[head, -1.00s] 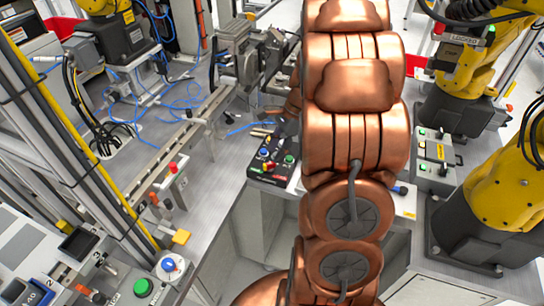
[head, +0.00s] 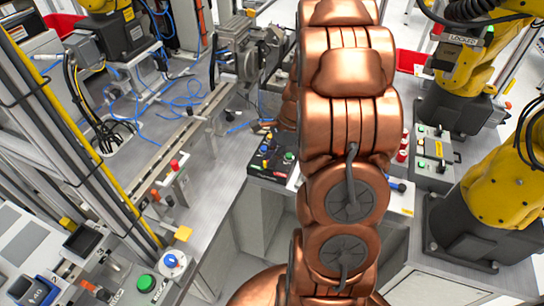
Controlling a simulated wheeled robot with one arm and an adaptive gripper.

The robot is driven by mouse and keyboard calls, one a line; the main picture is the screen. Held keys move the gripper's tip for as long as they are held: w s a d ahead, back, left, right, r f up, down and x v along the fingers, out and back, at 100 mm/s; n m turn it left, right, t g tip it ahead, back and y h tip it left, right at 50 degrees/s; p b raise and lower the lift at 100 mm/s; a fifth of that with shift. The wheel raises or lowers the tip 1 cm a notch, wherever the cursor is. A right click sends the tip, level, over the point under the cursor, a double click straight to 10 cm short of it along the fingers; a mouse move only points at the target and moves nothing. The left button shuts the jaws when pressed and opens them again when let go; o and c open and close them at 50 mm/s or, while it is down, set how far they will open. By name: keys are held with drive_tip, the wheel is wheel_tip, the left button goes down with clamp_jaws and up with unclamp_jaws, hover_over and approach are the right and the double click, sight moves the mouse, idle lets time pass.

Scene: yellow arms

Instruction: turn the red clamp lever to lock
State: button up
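A small red-topped part (head: 175,164) stands upright on a pale mount on the left bench. It may be the red clamp lever, but it is too small to be sure. A red part (head: 403,142) also shows just right of my copper arm, partly hidden by it. My arm fills the middle of the head view from top to bottom. My gripper is not visible, so I cannot see whether it is near either red part.
A black button box (head: 271,158) sits at the bench corner left of my arm. A grey vise-like fixture (head: 247,50) stands behind. Yellow robot arms (head: 500,185) are on the right. A frame with a yellow edge (head: 82,120) runs along the left. Loose blue cables lie on the bench.

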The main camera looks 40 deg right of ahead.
clamp_jaws()
drive_tip(key=shift+w, duration=0.1)
drive_tip(key=n+b, duration=0.1)
drive_tip(key=n, duration=0.1)
drive_tip(key=n+g+b, duration=0.1)
drive_tip(key=b, duration=0.1)
drive_tip(key=shift+w+f+n, duration=0.15)
drive_tip(key=shift+f+n, duration=0.05)
drive_tip(key=shift+n, duration=0.2)
drive_tip(key=n+g+b, duration=0.2)
drive_tip(key=n+b, duration=0.3)
drive_tip(key=shift+w, duration=0.1)
drive_tip(key=n+b, duration=0.1)
drive_tip(key=n, duration=0.1)
drive_tip(key=n+g+h+b, duration=0.1)
drive_tip(key=n, duration=0.1)
drive_tip(key=shift+a+n+g+h+b, duration=0.15)
drive_tip(key=shift+n+g+h+b, duration=0.15)
drive_tip(key=shift+n+b, duration=0.1)
drive_tip(key=n+h+b, duration=0.1)
drive_tip(key=n, duration=0.3)
drive_tip(key=shift+r+g, duration=0.15)
drive_tip(key=shift+g, duration=0.15)
drive_tip(key=shift+n+h, duration=0.3)
